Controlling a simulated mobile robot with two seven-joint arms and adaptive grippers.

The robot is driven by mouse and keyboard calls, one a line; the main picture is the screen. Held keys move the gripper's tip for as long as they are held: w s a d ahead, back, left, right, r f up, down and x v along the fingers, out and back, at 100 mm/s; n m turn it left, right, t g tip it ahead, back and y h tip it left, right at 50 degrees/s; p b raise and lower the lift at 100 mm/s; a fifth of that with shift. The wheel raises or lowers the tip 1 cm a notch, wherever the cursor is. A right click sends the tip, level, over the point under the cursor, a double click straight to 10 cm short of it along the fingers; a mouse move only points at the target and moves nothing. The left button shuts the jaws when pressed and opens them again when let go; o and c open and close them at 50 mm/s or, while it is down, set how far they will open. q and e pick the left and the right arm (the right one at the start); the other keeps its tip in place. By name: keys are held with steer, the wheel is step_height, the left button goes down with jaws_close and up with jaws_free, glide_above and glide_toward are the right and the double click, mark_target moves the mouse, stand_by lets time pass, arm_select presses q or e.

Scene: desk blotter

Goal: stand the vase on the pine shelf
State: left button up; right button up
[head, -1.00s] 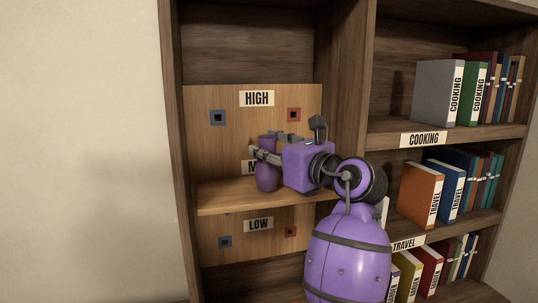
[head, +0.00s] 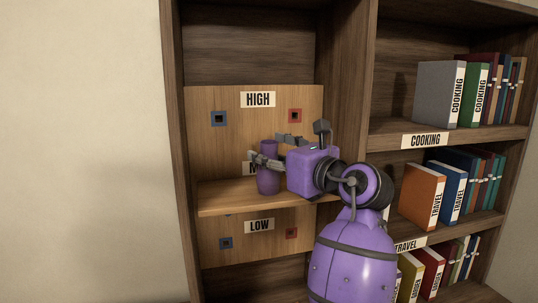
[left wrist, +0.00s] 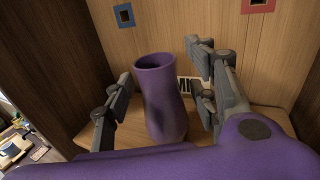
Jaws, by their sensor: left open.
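The purple vase (head: 268,175) stands upright on the pine shelf (head: 232,199), in front of the pine back panel at the middle level. In the left wrist view the vase (left wrist: 164,105) shows its open dark mouth, and its base meets the shelf. My left gripper (head: 277,148) is open, with its grey fingers spread around the vase. In the left wrist view one finger of the left gripper (left wrist: 160,95) is on each side, with gaps to the vase. Part of the vase is hidden behind a finger in the head view. My right gripper is not in view.
The back panel carries HIGH (head: 258,99) and LOW (head: 259,226) labels; the middle label is mostly covered. Blue (head: 219,118) and red (head: 295,115) square sockets sit above the shelf. A dark upright divides this bay from the book shelves at right. The shelf's left part is clear.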

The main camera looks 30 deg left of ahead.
arm_select(q)
steer(key=v, duration=1.1)
steer(key=shift+d, duration=0.15)
